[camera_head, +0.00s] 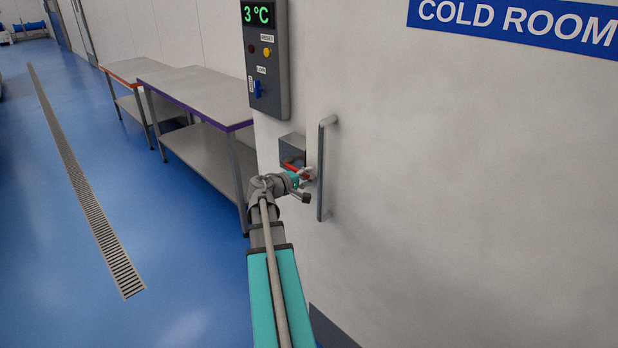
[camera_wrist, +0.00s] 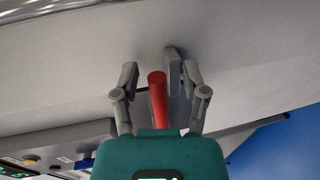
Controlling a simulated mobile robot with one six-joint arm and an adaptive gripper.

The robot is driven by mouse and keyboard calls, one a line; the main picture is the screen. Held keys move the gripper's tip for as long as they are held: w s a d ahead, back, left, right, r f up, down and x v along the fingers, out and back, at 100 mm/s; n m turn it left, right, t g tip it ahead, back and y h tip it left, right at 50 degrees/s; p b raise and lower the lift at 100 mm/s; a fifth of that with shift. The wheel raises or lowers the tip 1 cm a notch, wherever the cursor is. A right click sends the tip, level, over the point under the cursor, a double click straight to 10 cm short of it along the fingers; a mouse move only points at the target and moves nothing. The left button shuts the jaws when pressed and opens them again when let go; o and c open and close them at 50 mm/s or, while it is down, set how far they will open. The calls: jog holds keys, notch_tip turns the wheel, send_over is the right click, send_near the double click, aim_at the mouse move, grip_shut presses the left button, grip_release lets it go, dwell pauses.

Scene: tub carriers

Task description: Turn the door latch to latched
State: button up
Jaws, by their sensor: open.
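The door latch is a grey box (camera_head: 293,149) with a red lever (camera_head: 291,167), set beside the cold room door's vertical handle. In the wrist view the red lever (camera_wrist: 158,98) stands between the two fingers of my gripper (camera_wrist: 151,70). The fingers are apart, with gaps to the lever on both sides, the smaller one apparently on the right. In the head view my gripper (camera_head: 306,174) is at the latch, and my wrist hides part of the lever. I cannot tell from these views whether the latch is latched.
The grey door handle (camera_head: 322,170) is just right of my gripper. A control panel (camera_head: 267,60) with a 3 °C display, buttons and a blue switch hangs above the latch. Steel tables (camera_head: 196,82) stand at left. The blue floor (camera_head: 60,220) there is clear, with a drain grate.

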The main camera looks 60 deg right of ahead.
jog(key=shift+w, duration=0.1)
dwell(0.3)
jog(key=shift+w+a, duration=0.1)
jog(key=shift+w, duration=0.45)
jog(key=w+a+f+t+y, duration=0.25)
jog(key=w+a, duration=0.35)
jog(key=a, duration=0.4)
jog(key=w+a+f+n+t+y+p, duration=0.15)
jog(key=w+a+f, duration=0.3)
jog(key=a, duration=0.45)
jog(key=w+a+f+t+y, duration=0.1)
jog(key=w+a+f+y, duration=0.15)
jog(key=w+a, duration=0.55)
jog(key=s+a+f+n+y, duration=0.1)
jog(key=a+y, duration=0.3)
jog(key=a, duration=1.4)
jog(key=s+a+f+n+y, duration=0.1)
jog(key=s+a+f+y, duration=0.1)
jog(key=a, duration=1.6)
jog(key=shift+a+f+y, duration=0.15)
jog(key=shift+f+y, duration=0.3)
jog(key=shift+y, duration=0.8)
